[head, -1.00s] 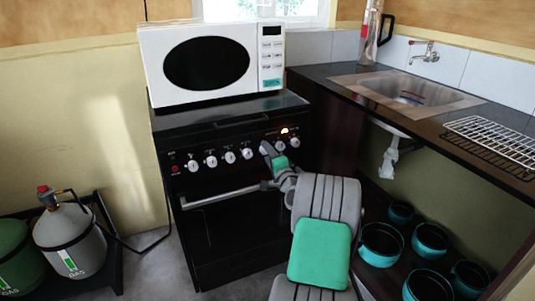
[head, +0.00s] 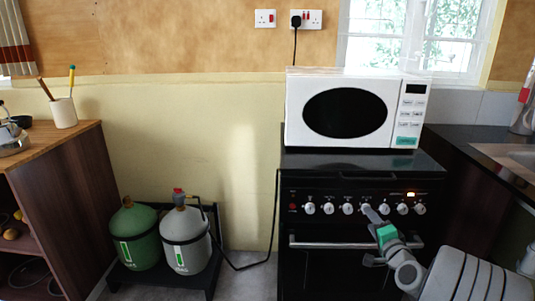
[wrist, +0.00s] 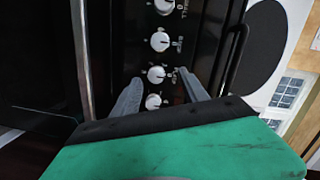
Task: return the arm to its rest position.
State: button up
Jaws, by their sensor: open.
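My gripper (head: 372,222) is in front of the black stove (head: 345,264), near its row of white knobs. In the wrist view my gripper (wrist: 162,86) has its two grey fingers spread, with nothing between them but the knob panel (wrist: 150,48) behind. A white knob (wrist: 156,75) shows between the fingers. I cannot tell whether a finger touches the panel. My arm (head: 465,278) reaches in from the lower right of the head view.
A white microwave (head: 350,108) stands on the stove. Gas cylinders, one green (head: 136,236) and one grey (head: 186,240), sit on a black stand to the left. A wooden shelf unit (head: 75,165) is far left; a dark counter (head: 470,145) is at right.

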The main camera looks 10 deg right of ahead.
jog(key=a+r+n+g+y+p, duration=0.25)
jog(key=a+r+n+p, duration=0.25)
jog(key=a, duration=0.6)
jog(key=a+r+n+g+y+p, duration=0.2)
jog(key=a+r+n+g+p, duration=0.3)
jog(key=a, duration=0.7)
jog(key=s+a+r+n+g+p, duration=0.2)
jog(key=s+a+p, duration=0.1)
jog(key=s, duration=0.4)
jog(key=s+a+r+n+g+h+p, duration=0.1)
jog(key=s+a+r+n+g+p, duration=0.1)
jog(key=s, duration=0.6)
jog(key=s+a+r+n+g+p, duration=0.2)
jog(key=s+a+r+p, duration=0.2)
jog(key=s, duration=0.4)
jog(key=shift+a+r+p, duration=0.25)
jog(key=shift+a+p, duration=0.35)
jog(key=shift+a, duration=0.15)
jog(key=shift+w+h, duration=0.1)
jog(key=shift+h, duration=0.15)
